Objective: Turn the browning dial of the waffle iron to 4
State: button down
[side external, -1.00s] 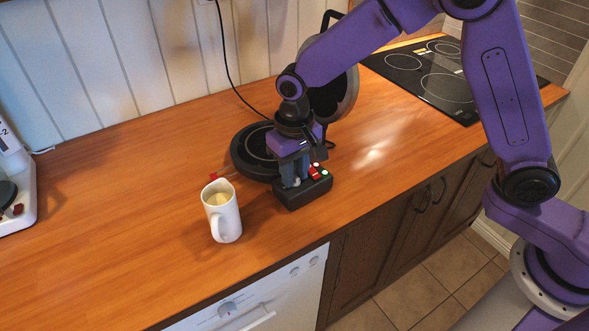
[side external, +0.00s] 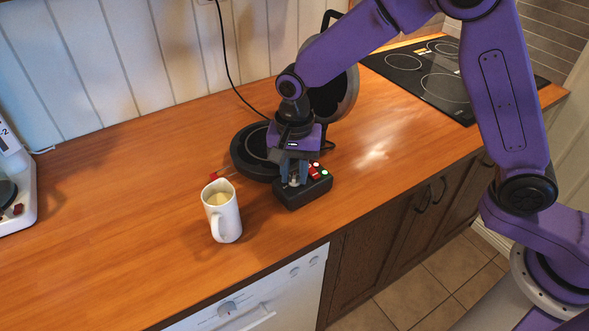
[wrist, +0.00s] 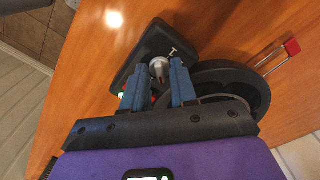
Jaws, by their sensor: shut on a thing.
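The waffle iron (side external: 243,157) stands on the counter with its round lid raised (side external: 345,95); its round base also shows in the wrist view (wrist: 252,84). Its black control box (side external: 317,191) sits at the front, with a red switch and a green light on top. The silver browning dial (wrist: 158,66) is on the box, between my fingertips. My gripper (side external: 294,181) points down at the box and is shut on the dial; its blue fingers (wrist: 158,80) stand on either side of it. The dial's number marks are too small to read.
A white mug (side external: 222,212) with a pale drink stands left of the control box. A black cooktop (side external: 430,75) is at the back right.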

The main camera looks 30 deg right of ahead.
aim_at(295, 176)
jog(key=shift+r, duration=0.1)
dwell(0.3)
jog(key=c, duration=1.2)
grip_release()
notch_tip(295, 176, up, 17)
jog(key=shift+r, duration=0.2)
jog(key=s+d+f+n, duration=0.3)
jog(key=s+d+n, duration=0.3)
jog(key=s, duration=0.3)
jog(key=s+d+f+n, duration=0.3)
jog(key=s+d+n, duration=0.4)
jog(key=s+d, duration=0.1)
jog(key=s+d+f+n, duration=0.3)
jog(key=s+d+n, duration=0.3)
jog(key=s, duration=0.4)
jog(key=shift+d+f+n, duration=0.25)
jog(key=shift+d+n, duration=0.15)
jog(key=shift+n, duration=0.3)
